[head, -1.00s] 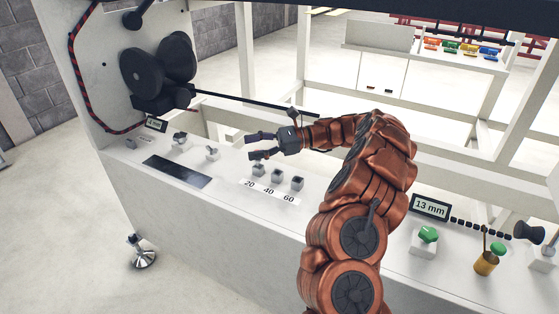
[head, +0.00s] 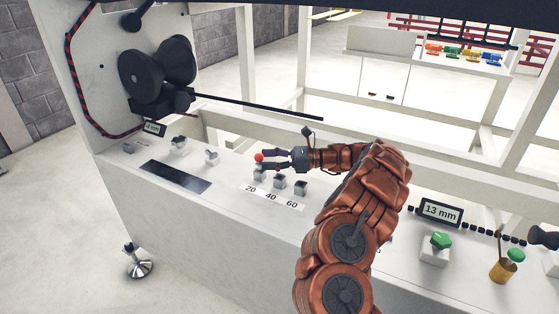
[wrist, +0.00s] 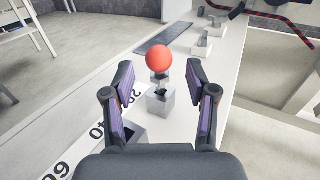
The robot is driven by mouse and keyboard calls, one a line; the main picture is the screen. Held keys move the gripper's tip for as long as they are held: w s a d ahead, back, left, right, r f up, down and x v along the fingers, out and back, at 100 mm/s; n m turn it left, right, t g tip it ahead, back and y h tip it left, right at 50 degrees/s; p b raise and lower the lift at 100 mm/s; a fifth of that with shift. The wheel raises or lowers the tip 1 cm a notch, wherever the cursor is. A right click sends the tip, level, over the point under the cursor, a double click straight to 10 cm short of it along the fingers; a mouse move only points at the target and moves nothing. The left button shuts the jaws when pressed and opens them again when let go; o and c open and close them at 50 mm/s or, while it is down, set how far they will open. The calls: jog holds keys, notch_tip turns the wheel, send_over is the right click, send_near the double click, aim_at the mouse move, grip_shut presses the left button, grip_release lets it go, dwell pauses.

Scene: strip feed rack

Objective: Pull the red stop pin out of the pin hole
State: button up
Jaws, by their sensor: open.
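The red stop pin (head: 258,157) shows as a red ball on a short grey stem. It stands upright in the grey pin hole block (head: 260,174) by the "20" mark. The wrist view shows the red ball (wrist: 159,58) above the block (wrist: 160,103). My gripper (head: 269,160) is open and empty, reaching in from the right at about the ball's height. In the wrist view, its fingertips (wrist: 160,80) stand apart on either side of the pin's line, with the ball just ahead. I cannot tell whether either finger touches it.
Two more blocks stand by the 40 (head: 279,182) and 60 (head: 301,188) marks, close to my gripper. Small fittings (head: 179,146) and a dark panel (head: 175,176) lie to the left. Black rollers (head: 150,72) and a thin dark strip (head: 260,106) are behind.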

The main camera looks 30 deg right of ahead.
jog(key=shift+x, duration=1.5)
grip_shut()
